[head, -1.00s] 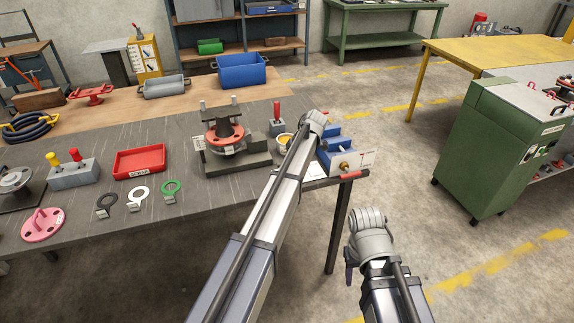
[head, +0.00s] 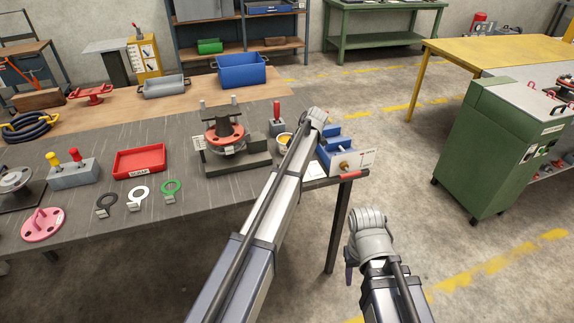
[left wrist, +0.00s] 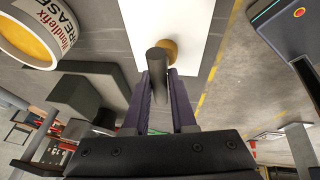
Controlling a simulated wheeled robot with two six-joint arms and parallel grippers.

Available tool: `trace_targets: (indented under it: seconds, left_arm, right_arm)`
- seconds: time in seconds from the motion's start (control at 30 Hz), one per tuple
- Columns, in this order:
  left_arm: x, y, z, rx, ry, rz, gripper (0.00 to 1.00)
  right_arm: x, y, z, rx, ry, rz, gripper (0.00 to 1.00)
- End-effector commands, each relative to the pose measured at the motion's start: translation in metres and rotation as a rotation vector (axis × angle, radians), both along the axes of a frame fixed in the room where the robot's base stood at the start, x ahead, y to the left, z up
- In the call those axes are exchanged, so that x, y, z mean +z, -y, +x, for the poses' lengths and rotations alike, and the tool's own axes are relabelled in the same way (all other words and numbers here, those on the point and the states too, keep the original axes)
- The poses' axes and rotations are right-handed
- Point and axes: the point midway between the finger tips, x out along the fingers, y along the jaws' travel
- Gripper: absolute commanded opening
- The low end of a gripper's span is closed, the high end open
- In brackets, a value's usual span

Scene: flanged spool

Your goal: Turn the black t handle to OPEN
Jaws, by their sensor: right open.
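The black t handle (left wrist: 157,72) shows in the left wrist view as a dark round bar in front of a brass-coloured hub (left wrist: 169,50) on a white plate (left wrist: 190,25). My left gripper (left wrist: 159,80) has its two dark purple fingers on both sides of the bar, close against it, so it looks shut on the handle. My right gripper (head: 350,272) is open, low beside the table. The OPEN mark is not readable.
The red-flanged spool fixture (head: 224,136) stands left of my left arm. A yellow grease tin (left wrist: 30,30) and grey block are close to the left gripper. A red tray (head: 140,162) and several rings lie further left. Open floor lies right of the table.

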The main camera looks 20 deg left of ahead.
Motion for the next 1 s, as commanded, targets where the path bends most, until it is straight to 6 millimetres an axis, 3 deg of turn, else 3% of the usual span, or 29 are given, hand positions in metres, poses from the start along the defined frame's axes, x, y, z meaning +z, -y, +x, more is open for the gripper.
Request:
trace_targets:
  seconds: [0.03, 0.23, 0.67, 1.0]
  left_arm:
    - [0.000, 0.001, 0.001, -0.001, 0.002, -0.002, 0.29]
    - [0.000, 0.001, 0.001, -0.001, 0.001, 0.000, 0.52]
    - [0.007, 0.002, 0.001, -0.002, 0.000, 0.000, 0.52]
    - [0.044, 0.017, 0.004, -0.003, -0.001, 0.000, 0.52]
  right_arm:
    - [0.000, 0.000, 0.000, 0.000, 0.000, 0.000, 0.50]
    - [0.000, 0.000, 0.000, 0.000, 0.000, 0.000, 0.50]
    - [0.007, 0.000, 0.000, 0.000, 0.000, 0.000, 0.50]
    - [0.044, 0.000, 0.000, 0.000, 0.000, 0.000, 0.50]
